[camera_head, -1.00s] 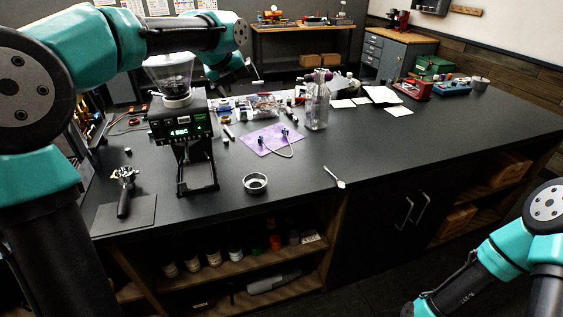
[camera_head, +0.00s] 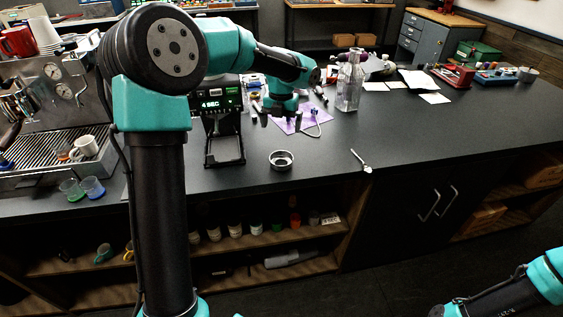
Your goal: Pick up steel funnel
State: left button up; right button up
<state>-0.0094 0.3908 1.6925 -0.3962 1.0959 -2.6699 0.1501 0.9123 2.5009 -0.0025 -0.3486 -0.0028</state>
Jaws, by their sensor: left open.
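The steel funnel (camera_head: 281,161) is a small, round silver ring-shaped piece with a dark inside. It stands on the black counter near its front edge, in the middle of the view. My left gripper (camera_head: 281,119) points down over the counter, just behind and above the funnel in the picture.
A grinder with a green display (camera_head: 222,104) stands left of the funnel. A purple mat (camera_head: 290,126) lies behind my left gripper. A glass bottle (camera_head: 349,84) and a small spoon-like tool (camera_head: 361,160) are to the right. An espresso machine (camera_head: 50,100) is at far left.

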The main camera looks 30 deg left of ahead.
pick_arm(q)
send_over(281, 159)
jog(key=s, duration=0.1)
jog(key=f, duration=0.9)
jog(key=shift+s+d, duration=0.15)
jog(key=shift+d, duration=0.25)
jog(key=shift+s+d+f, duration=0.1)
jog(key=shift+f, duration=1.2)
jog(key=shift+s+d+f, duration=0.1)
jog(key=shift+f, duration=1.2)
jog(key=c, duration=0.8)
jog(key=shift+r, duration=0.1)
